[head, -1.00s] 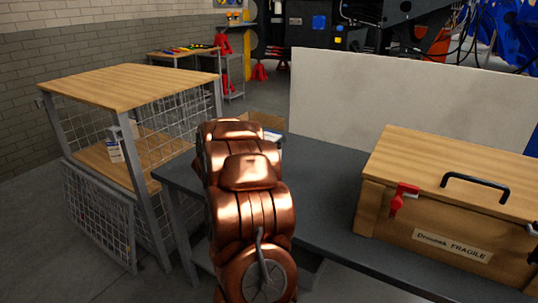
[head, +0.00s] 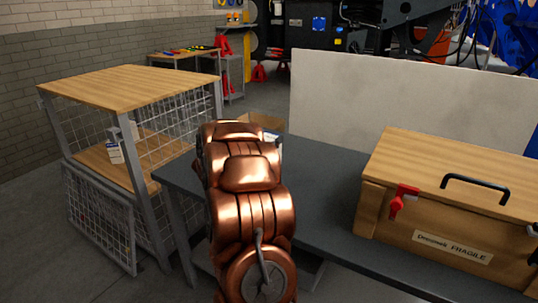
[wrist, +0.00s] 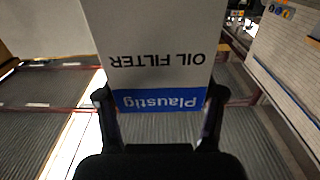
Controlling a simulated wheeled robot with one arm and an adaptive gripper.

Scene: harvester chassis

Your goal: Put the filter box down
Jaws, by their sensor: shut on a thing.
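The filter box is white with a blue band. In the wrist view, the filter box (wrist: 155,45) shows "OIL FILTER" and "Plaustig" upside down. My gripper (wrist: 160,98) is shut on it, with one dark finger at each side of the blue band. In the head view my copper arm hides the gripper. A small white and blue patch (head: 271,137) shows just right of the arm's top; I cannot tell whether it is the held box. What lies directly under the held box is hidden.
A dark grey table (head: 325,175) carries a wooden "FRAGILE" crate (head: 455,205) at right. A pale panel (head: 400,105) stands behind it. A wood-topped mesh cart (head: 130,85) at left holds small white boxes (head: 114,150). An open cardboard box (head: 262,121) shows behind my arm.

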